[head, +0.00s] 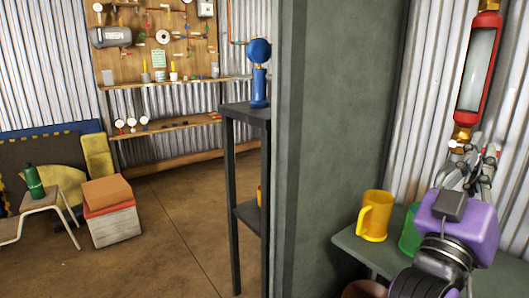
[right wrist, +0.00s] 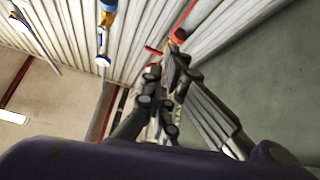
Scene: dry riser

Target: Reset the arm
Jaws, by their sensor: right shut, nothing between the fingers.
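My right arm, purple at the wrist, reaches up at the right of the head view. Its gripper (head: 472,160) is shut and empty, just below the brass lower end of a red cylinder with a glass window (head: 478,72). Whether the fingers touch that end cannot be told. In the right wrist view the gripper's dark fingers (right wrist: 163,68) point towards the corrugated wall, with a small red part (right wrist: 180,35) near their tips. My left gripper is not in view.
A yellow mug (head: 375,215) and a partly hidden green mug (head: 409,236) stand on a grey-green shelf (head: 350,243) below my right arm. A wide grey panel (head: 340,120) stands left of them. A dark stand (head: 240,112) holds a blue object (head: 259,75). Open floor lies left.

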